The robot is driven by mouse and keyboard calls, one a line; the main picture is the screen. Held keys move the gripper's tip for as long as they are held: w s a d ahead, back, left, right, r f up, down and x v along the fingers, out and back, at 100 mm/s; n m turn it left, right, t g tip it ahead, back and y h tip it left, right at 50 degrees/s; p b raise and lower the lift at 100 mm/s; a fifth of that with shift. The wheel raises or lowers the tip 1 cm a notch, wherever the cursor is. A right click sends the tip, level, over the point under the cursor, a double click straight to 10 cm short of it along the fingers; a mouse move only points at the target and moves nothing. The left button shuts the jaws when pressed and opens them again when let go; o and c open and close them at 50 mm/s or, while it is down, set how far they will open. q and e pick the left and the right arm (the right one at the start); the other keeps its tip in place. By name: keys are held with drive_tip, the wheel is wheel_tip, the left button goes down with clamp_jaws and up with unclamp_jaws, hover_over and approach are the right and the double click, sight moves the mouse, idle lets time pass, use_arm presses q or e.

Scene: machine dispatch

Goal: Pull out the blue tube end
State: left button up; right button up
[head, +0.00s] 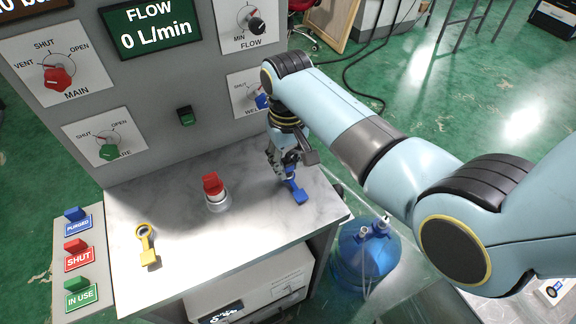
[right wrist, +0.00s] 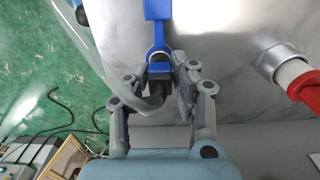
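A blue piece (head: 294,190) with a flat tag lies on the grey table top under my right gripper (head: 288,160). In the right wrist view the blue tag (right wrist: 157,10) runs down to a ring, with a dark fitting (right wrist: 160,75) just below it. A clear tube seems to curve in from the left towards this fitting. My right gripper's fingers (right wrist: 168,80) stand on either side of the dark fitting. I cannot tell whether they press on it. My left gripper is not in view.
A red-topped fitting (head: 213,192) and a yellow ring with a tag (head: 147,247) are on the table. A panel with knobs stands behind. A blue bottle (head: 366,250) stands right of the table.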

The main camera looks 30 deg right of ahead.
sight(287, 160)
clamp_jaws()
drive_tip(key=shift+r+p, duration=0.45)
drive_tip(key=shift+r, duration=2.5)
drive_tip(key=shift+r, duration=0.1)
drive_tip(key=shift+r, duration=1.2)
